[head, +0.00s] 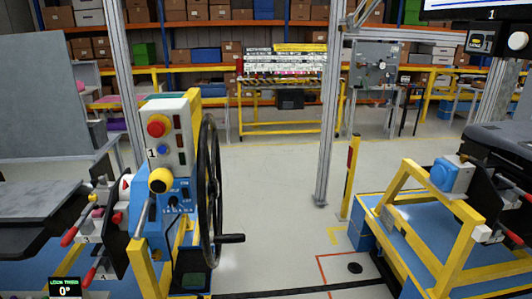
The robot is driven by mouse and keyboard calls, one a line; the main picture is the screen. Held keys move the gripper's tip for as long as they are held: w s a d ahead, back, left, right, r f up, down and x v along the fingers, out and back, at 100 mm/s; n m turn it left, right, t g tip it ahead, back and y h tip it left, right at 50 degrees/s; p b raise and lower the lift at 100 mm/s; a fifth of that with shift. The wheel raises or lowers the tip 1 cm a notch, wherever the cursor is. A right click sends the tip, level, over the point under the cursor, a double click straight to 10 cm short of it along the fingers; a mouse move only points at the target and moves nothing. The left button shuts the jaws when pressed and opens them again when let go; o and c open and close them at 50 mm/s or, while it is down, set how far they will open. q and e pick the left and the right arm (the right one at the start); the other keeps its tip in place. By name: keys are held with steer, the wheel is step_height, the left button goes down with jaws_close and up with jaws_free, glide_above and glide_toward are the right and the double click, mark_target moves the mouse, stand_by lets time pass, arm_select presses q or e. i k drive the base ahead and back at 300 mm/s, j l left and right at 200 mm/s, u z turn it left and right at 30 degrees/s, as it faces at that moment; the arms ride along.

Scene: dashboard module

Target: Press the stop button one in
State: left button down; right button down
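A red round button (157,126) sits at the top left of a light grey control panel (177,115) left of the picture's middle. It stands out from the panel face. Whether it is pressed in cannot be told. A "1" label (151,153) is on the panel below it, beside a small blue button (162,149). Neither of my grippers is in view, and nothing touches the red button.
A large black handwheel (209,190) with a crank handle stands just right of the panel. Red-tipped levers (70,237) are at the lower left. A yellow frame (412,185) with a blue deck stands at the right. Open floor (270,185) lies between.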

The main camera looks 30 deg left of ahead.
mark_target(155, 131)
steer(key=u, duration=2.35)
